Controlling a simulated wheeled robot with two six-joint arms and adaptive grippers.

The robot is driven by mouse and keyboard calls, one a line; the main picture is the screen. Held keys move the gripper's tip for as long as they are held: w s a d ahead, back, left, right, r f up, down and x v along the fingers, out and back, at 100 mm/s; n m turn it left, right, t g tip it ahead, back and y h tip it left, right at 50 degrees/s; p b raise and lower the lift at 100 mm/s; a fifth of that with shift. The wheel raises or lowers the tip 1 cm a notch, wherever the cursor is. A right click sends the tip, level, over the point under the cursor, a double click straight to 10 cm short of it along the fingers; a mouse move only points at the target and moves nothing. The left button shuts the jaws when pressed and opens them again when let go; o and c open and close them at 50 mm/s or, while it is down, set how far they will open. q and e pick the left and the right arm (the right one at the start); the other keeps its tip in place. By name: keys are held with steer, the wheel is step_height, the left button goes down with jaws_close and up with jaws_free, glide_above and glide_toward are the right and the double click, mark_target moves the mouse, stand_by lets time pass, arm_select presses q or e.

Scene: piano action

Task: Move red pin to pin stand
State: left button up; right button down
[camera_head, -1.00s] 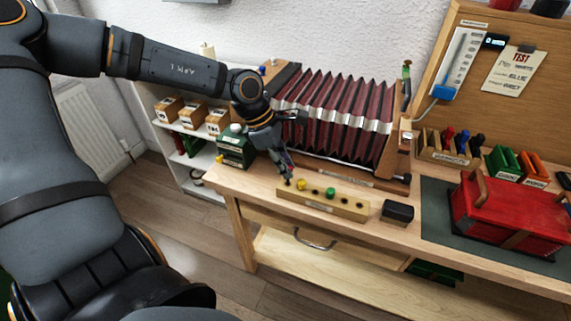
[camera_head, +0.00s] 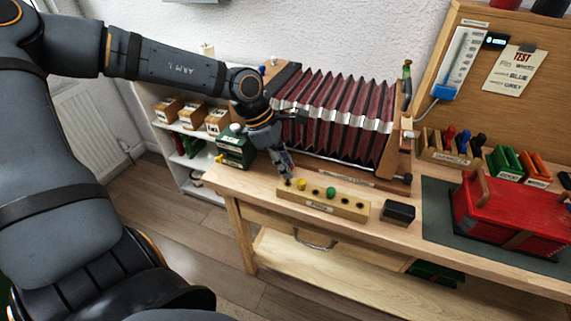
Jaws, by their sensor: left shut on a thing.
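The pin stand (camera_head: 345,204) is a long pale wooden block with a row of holes, lying near the front left edge of the bench. A yellow pin (camera_head: 301,184) and a green pin (camera_head: 331,193) stand in it; its holes to the right look empty. My left gripper (camera_head: 287,178) points down at the stand's left end, beside the yellow pin. It is shut on a small dark reddish thing, the red pin as far as I can tell, mostly hidden by the fingers. I cannot tell how deep it sits in the hole. My right gripper is out of view.
A dark red bellows (camera_head: 335,112) stands close behind the stand. A black block (camera_head: 398,212) lies to its right, then a red toolbox (camera_head: 510,215) on a dark mat. A green box (camera_head: 234,149) is left of the gripper. Bare bench (camera_head: 235,184) shows left of the stand.

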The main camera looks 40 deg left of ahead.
arm_select(q)
steer(key=shift+f+b, duration=0.1)
steer(key=shift+b, duration=0.25)
stand_by(0.6)
steer(key=shift+f+b, duration=1.05)
steer(key=shift+b, duration=0.4)
stand_by(0.8)
steer(key=shift+f+b, duration=0.25)
steer(key=shift+b, duration=0.1)
steer(key=o, duration=0.9)
steer(key=shift+o, duration=0.6)
